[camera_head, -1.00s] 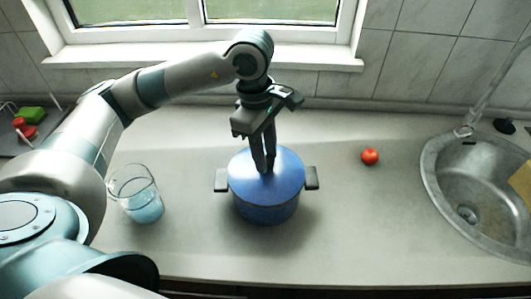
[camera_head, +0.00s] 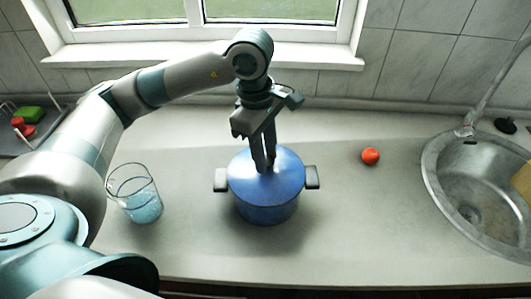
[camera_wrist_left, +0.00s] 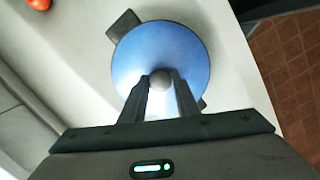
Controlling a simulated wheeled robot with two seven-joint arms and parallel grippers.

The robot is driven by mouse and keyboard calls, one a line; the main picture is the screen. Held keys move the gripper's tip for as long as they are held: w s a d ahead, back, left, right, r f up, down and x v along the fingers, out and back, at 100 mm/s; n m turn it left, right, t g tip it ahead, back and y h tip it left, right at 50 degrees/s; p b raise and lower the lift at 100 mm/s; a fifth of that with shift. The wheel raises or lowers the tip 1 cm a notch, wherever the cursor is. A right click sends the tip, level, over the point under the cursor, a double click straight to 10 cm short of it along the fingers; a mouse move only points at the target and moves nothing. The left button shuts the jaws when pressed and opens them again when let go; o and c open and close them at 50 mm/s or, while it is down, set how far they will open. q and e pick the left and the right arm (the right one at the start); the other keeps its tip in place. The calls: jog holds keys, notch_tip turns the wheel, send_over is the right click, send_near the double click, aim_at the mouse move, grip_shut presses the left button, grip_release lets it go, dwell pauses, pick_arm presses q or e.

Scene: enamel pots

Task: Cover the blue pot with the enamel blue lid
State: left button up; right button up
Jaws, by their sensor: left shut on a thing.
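The blue pot (camera_head: 266,212) stands upright on the counter, with dark handles at its left and right. The blue lid (camera_head: 287,170) lies over the top of the pot and looks level; I cannot tell whether its rim fully touches the pot. My left gripper (camera_head: 265,169) points down from above and is shut on the lid's knob. In the left wrist view, the fingers (camera_wrist_left: 161,82) are on both sides of the round grey knob (camera_wrist_left: 160,79) at the middle of the lid (camera_wrist_left: 165,45). My right gripper is not in view.
A glass with bluish contents (camera_head: 138,200) stands left of the pot. A red tomato (camera_head: 370,156) lies to the right, before a round metal sink (camera_head: 436,190). A window (camera_head: 205,35) is behind. The counter (camera_head: 345,225) is clear around the pot.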

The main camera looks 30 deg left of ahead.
pick_arm(q)
jog(key=o, duration=1.1)
jog(key=shift+r, duration=0.1)
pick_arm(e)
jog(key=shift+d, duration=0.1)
pick_arm(q)
jog(key=shift+r, duration=0.55)
notch_tip(320, 180, up, 16)
jog(key=a+b, duration=0.2)
jog(key=shift+b, duration=0.4)
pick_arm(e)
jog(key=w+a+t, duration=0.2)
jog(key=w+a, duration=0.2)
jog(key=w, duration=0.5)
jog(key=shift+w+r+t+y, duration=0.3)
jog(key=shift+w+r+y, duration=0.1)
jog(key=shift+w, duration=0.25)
